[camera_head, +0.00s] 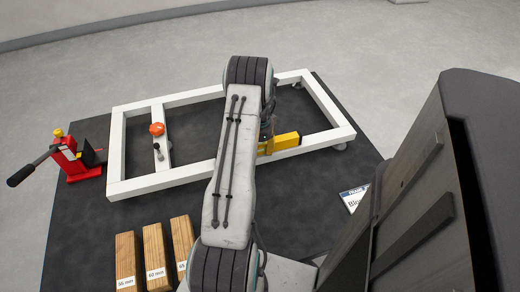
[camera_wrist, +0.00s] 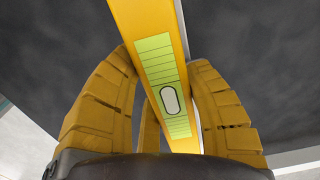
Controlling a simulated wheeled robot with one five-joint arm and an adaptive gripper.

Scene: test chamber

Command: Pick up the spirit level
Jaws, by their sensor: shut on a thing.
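The spirit level is a yellow bar with a light green, line-marked window and a pale oval bubble. In the wrist view the spirit level (camera_wrist: 155,48) runs from the top down between the two yellow fingers of my gripper (camera_wrist: 163,62). The fingers are closed around its sides. In the head view the yellow end of the spirit level (camera_head: 285,142) shows to the right of my arm, over the inside of the white frame near its front bar. My arm hides the rest of it and most of my gripper. I cannot tell whether it touches anything below.
A white rectangular frame (camera_head: 147,185) lies on a dark mat (camera_head: 80,225), with an orange knob (camera_head: 157,129) on its crossbar. A red jack (camera_head: 78,160) with a black handle stands at left. Labelled wooden blocks (camera_head: 155,255) lie in front. A printed card (camera_head: 353,198) lies at right.

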